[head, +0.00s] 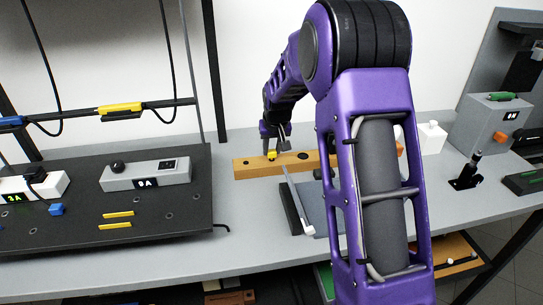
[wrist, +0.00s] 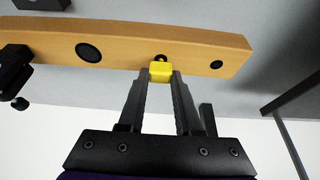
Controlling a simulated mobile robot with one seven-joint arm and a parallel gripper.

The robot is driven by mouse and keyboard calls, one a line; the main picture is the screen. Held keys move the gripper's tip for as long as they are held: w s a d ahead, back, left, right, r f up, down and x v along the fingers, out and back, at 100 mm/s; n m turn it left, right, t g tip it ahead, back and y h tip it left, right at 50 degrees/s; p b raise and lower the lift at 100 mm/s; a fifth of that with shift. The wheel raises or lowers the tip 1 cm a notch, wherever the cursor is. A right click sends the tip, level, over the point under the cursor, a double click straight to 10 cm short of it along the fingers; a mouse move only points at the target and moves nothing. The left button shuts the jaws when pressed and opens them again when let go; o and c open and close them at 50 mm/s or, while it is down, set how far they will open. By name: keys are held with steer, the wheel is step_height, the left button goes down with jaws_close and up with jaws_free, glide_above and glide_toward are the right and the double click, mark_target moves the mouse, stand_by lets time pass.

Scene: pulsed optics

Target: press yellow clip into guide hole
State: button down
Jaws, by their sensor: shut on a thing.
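The yellow clip (wrist: 160,72) is a small block held between the fingertips of my gripper (wrist: 161,77). In the head view the clip (head: 272,156) shows under my gripper (head: 273,146), over the left part of the wooden guide bar (head: 248,168). In the wrist view the bar (wrist: 125,47) has several dark holes. One small hole (wrist: 161,57) lies right at the clip's edge and is partly covered by it. I cannot tell whether the clip touches the bar or is in the hole.
A black panel (head: 160,220) with a grey 9A box (head: 146,176) stands at the left. A grey tray (head: 312,202) lies in front of the bar. A white bottle (head: 432,138) and a grey box (head: 492,122) stand at the right.

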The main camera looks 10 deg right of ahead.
mark_target(272, 152)
steer(key=shift+r, duration=2.45)
